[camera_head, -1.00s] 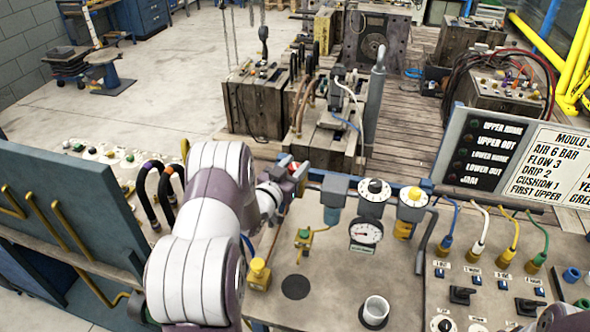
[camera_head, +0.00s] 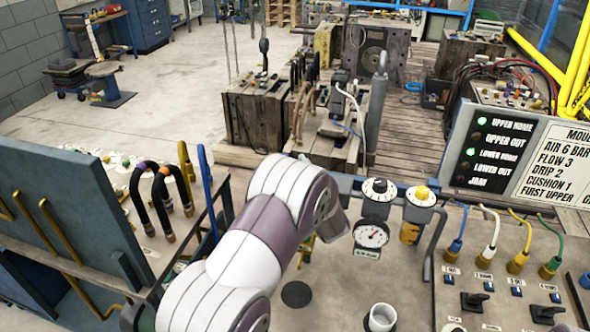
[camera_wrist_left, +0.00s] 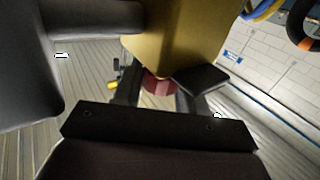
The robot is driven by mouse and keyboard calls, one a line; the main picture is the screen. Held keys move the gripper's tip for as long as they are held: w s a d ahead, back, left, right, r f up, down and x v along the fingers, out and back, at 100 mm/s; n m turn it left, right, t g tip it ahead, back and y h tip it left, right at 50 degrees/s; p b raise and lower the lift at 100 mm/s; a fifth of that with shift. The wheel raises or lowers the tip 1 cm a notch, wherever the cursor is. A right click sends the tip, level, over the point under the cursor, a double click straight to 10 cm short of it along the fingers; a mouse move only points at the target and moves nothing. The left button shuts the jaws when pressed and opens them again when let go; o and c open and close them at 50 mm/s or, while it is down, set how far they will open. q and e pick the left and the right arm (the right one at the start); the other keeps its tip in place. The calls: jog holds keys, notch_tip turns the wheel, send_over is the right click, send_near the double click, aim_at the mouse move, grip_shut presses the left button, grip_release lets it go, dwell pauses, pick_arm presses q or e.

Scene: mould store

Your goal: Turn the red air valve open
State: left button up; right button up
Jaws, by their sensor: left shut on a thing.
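The red air valve handle (camera_wrist_left: 159,86) shows in the left wrist view, between the two dark fingers of my left gripper (camera_wrist_left: 162,92). The gripper is shut on it. A gold-coloured body (camera_wrist_left: 178,38) sits just beyond the handle and covers part of the view. In the head view my left arm hides the valve and the gripper. The round pressure gauge (camera_head: 371,233) has its needle up and to the right, with a small green readout below. On the status board (camera_head: 492,150), the upper home and lower home lamps are lit green.
Two regulators, one with a black-and-white knob (camera_head: 377,190) and one with a yellow knob (camera_head: 420,195), stand right of my arm. A white cup (camera_head: 381,317) stands on the bench. Coloured hoses (camera_head: 494,230) rise at the right. A blue-grey panel (camera_head: 62,205) stands left.

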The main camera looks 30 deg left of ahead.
pick_arm(q)
jog(key=shift+r+n+g+y, duration=0.15)
jog(key=shift+n+g+y, duration=0.55)
jog(key=shift+n+g, duration=0.25)
jog(key=shift+g, duration=0.25)
jog(key=o, duration=0.9)
jog(key=shift+d, duration=0.25)
jog(key=b+v, duration=0.3)
jog(key=v, duration=0.9)
jog(key=shift+s, duration=0.1)
